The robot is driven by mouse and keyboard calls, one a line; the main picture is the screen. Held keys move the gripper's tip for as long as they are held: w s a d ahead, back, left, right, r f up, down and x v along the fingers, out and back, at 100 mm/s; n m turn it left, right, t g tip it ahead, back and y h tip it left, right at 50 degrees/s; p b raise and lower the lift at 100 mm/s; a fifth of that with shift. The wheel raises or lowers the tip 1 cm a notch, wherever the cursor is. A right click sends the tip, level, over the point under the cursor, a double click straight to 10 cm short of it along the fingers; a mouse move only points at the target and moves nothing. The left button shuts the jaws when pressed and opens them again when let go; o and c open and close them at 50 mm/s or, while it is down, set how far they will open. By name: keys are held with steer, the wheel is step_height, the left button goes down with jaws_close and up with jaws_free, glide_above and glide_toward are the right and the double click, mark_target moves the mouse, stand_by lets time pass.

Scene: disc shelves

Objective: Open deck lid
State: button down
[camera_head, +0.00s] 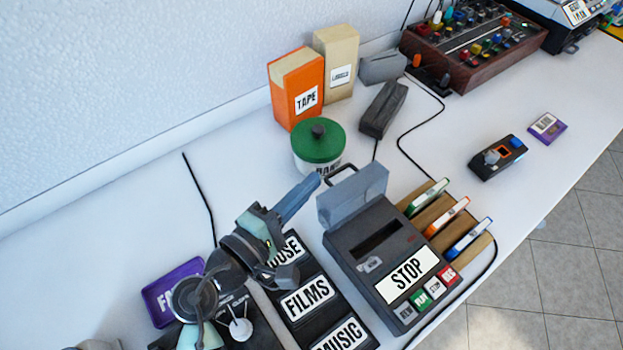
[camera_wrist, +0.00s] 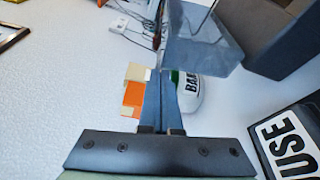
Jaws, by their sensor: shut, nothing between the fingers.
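The deck (camera_head: 375,245) is a dark grey box with a large STOP label and a row of small buttons. Its blue-grey, see-through lid (camera_head: 352,197) stands raised at the deck's back end, with a dark slot uncovered in front of it. In the wrist view the lid (camera_wrist: 205,42) shows close beside the fingertips. My gripper (camera_head: 317,177) is shut and empty, with its blue fingers pointing up and right. The tips are just left of the lid's upper edge. I cannot tell whether they touch it. The fingers also show in the wrist view (camera_wrist: 173,20).
A green-lidded jar (camera_head: 318,142) stands behind the fingertips. An orange TAPE box (camera_head: 296,90) stands farther back. Black FILMS and MUSIC cases (camera_head: 308,300) lie left of the deck. A rack of discs (camera_head: 445,222) is on its right.

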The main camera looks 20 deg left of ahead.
steer(key=f+v, duration=0.1)
steer(key=v, duration=1)
steer(key=shift+s+r, duration=0.3)
steer(key=shift+r, duration=0.2)
